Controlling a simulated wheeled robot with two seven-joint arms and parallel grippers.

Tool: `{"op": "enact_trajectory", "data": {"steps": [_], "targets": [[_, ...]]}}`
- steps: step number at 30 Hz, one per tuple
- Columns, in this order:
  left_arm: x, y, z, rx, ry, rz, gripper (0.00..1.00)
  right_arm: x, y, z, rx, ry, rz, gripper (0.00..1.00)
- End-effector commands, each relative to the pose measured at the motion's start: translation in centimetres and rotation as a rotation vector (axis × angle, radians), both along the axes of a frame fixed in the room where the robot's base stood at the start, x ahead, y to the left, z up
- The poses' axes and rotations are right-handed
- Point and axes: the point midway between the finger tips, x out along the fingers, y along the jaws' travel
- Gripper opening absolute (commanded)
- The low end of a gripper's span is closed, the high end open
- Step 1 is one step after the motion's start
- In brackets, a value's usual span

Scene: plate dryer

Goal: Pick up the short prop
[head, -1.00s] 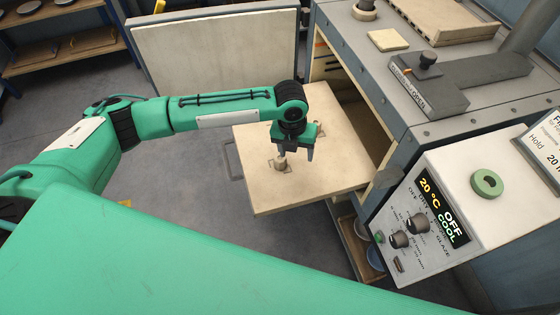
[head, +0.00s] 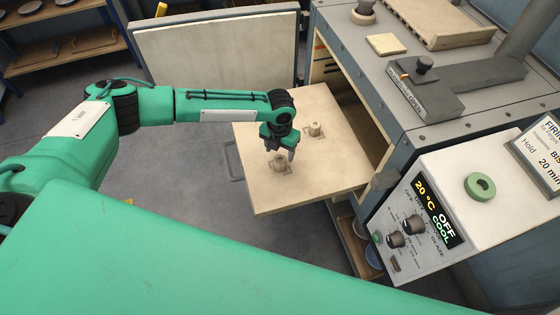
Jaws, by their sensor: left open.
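Two small pale props stand on the pulled-out cream shelf (head: 258,196). The near prop (head: 279,163) is just below my left gripper, on a dark marked outline. The far prop (head: 314,130) stands farther back and to the right, by another marked outline. I cannot tell for sure which is the short one. My left gripper (head: 281,152) points down with its fingers apart and empty, above and just behind the near prop in the picture. Whether the fingertips reach around its top is unclear. My right gripper is not in view.
A grey kiln with an open door (head: 215,50) stands behind and right of the shelf. Its control box (head: 420,220) reads 20 °C, OFF, COOL, with a green ring (head: 480,187) on top. Floor left of the shelf is clear.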

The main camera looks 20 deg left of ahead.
Motion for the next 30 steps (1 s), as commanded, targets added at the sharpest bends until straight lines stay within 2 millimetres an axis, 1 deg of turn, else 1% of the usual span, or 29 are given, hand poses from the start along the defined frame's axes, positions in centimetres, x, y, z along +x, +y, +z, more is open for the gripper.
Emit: {"op": "enact_trajectory", "data": {"steps": [4,8,9,12,16,22,23,24,26,27,30], "targets": [[-0.2,-0.1,-1.0,0.002,0.003,0.0,0.61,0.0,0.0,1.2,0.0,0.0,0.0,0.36],[-0.2,-0.2,-2.7,0.002,0.003,0.001,0.61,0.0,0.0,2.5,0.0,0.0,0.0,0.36],[-0.2,-0.2,-3.4,0.002,0.004,0.001,0.61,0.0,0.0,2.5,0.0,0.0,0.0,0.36],[-0.2,-0.1,-4.5,0.002,0.003,0.001,0.61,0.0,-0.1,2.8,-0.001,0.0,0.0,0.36],[-0.2,-0.1,-5.2,0.0,0.001,0.001,0.61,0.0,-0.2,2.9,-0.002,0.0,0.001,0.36],[-0.2,-0.1,-5.2,0.0,0.001,0.001,0.61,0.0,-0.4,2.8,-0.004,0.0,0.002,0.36],[-0.2,-0.1,-5.2,0.0,0.001,0.001,0.57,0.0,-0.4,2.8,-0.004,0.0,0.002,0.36],[-0.2,-0.1,-5.2,0.0,0.001,0.001,0.49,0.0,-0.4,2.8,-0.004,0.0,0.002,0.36],[-0.2,-0.1,-5.2,0.0,0.001,0.001,0.37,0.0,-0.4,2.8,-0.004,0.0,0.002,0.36],[-0.2,-0.1,-5.2,0.0,0.001,0.001,0.29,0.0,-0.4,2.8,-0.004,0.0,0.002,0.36],[-0.2,-0.1,-5.2,0.0,0.001,0.001,0.1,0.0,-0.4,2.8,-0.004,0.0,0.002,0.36]]}}
